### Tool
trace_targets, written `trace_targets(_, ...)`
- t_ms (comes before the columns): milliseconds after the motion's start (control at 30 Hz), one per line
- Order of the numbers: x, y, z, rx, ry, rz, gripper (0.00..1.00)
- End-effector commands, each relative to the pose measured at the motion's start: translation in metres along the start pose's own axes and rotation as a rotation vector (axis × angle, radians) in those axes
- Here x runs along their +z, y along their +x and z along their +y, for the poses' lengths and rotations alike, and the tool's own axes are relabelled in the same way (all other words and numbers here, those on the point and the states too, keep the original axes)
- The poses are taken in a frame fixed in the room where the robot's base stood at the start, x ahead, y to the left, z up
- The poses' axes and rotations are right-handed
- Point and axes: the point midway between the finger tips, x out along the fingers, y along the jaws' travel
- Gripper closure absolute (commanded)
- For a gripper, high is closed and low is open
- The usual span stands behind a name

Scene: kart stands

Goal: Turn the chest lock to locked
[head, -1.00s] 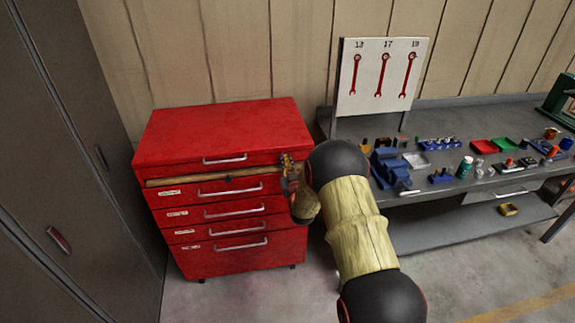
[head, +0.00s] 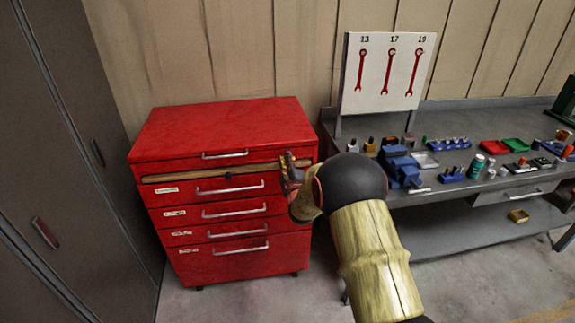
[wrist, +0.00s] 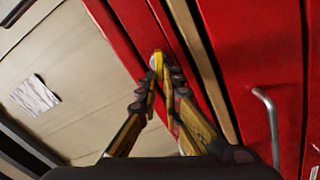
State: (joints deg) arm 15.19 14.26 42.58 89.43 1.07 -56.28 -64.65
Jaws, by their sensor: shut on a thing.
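The red tool chest (head: 220,125) stands at the left in the head view, its drawers shut. My gripper (head: 288,164) is at the upper right of its front, by the end of the pale wooden strip. In the wrist view my gripper (wrist: 165,85) is shut, its fingertips around a small yellow piece of the chest lock (wrist: 157,59), against a round pale face on the red front. The fingers hide part of the lock, and I cannot tell which way it is turned. In the head view my gripper covers the lock.
A grey workbench (head: 475,215) with a blue vise (head: 400,165) and several small parts stands to the right, close to my arm. A wrench board (head: 385,75) rises behind it. A dark cabinet (head: 75,160) is at the left. Floor shows before the chest.

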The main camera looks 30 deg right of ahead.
Motion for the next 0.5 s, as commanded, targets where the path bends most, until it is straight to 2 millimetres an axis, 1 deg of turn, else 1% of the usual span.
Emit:
trace_targets(33, 0.0004, 0.0, -0.0036, 0.0, -0.042, 0.002, 1.0)
trace_targets(200, 0.0006, 0.0, -0.006, -0.001, -0.189, 0.002, 1.0)
trace_targets(500, 0.0006, 0.0002, -0.0077, 0.0, -0.376, 0.002, 1.0)
